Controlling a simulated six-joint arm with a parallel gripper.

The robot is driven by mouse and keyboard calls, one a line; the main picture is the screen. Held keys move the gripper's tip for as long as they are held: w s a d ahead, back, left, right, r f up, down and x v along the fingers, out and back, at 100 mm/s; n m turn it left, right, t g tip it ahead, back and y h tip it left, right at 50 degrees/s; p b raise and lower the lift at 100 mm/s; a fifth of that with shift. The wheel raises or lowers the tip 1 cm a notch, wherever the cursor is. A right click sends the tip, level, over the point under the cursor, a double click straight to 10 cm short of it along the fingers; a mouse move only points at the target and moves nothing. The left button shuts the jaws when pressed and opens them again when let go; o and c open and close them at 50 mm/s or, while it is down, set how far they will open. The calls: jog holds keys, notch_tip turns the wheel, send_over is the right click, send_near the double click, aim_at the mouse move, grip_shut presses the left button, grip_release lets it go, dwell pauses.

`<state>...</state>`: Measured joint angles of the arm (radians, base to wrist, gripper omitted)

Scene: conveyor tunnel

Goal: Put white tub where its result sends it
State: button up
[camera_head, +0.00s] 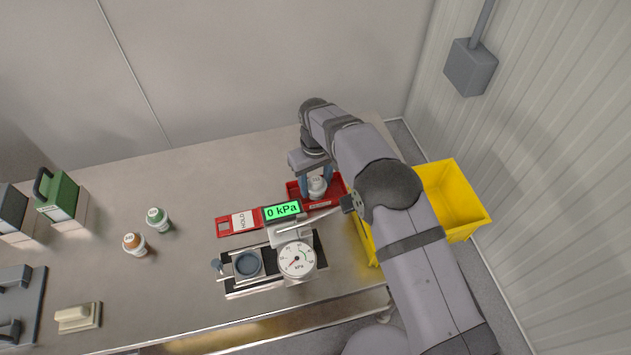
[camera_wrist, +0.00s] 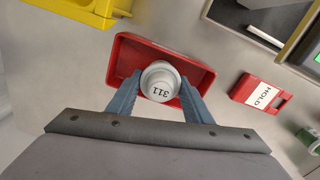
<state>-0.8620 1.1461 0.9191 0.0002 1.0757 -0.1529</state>
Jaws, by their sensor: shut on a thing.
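The white tub (camera_head: 317,187) is upright in the red tray (camera_head: 296,190) at the back of the bench. In the wrist view the tub (camera_wrist: 160,82) shows "311" on its lid. My gripper (camera_wrist: 158,90) is shut on the tub, one blue finger on each side, within the tray's walls. Whether the tub touches the tray floor I cannot tell. A red HOLD sign (camera_head: 241,221) stands left of the tray. The tester's green display (camera_head: 283,210) reads 0 kPa, above a round dial gauge (camera_head: 297,259) and an empty round cup (camera_head: 247,264).
A yellow bin (camera_head: 458,198) stands at the bench's right side, partly behind my arm. An orange-lidded tub (camera_head: 134,243) and a green-lidded tub (camera_head: 157,218) stand on the left. A green-fronted device (camera_head: 58,197) is farther left. The bench behind the tubs is clear.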

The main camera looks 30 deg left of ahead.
jog(key=shift+f, duration=0.2)
jog(key=o, duration=1.2)
jog(key=shift+c, duration=0.2)
jog(key=shift+r, duration=0.15)
notch_tip(320, 180, up, 12)
jog(key=shift+r+b, duration=0.1)
jog(key=shift+b, duration=1.15)
